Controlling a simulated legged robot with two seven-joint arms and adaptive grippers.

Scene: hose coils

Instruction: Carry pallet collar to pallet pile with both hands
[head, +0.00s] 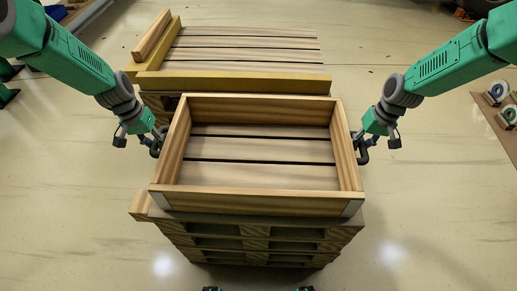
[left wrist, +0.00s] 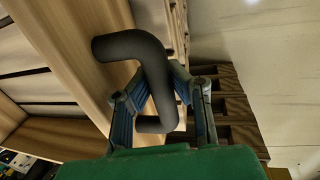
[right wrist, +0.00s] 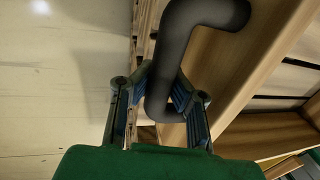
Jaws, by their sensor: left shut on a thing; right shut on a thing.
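The pallet collar (head: 255,201) is an open wooden frame with grey metal front corners. In the head view it is over the pallet pile (head: 255,240), with the pile's top slats visible inside it. The pile's edge sticks out at the front left. I cannot tell whether the collar touches the pile. My left gripper (head: 153,140) is shut on the dark bent handle (left wrist: 150,70) on the collar's left side. My right gripper (head: 367,143) is shut on the matching handle (right wrist: 175,60) on the right side.
Behind the collar stands another slatted stack with yellow edging (head: 235,82) and a loose wooden piece at its left end. At the far right, a board (head: 490,120) carries small coils. The pale floor is clear on both sides of the pile.

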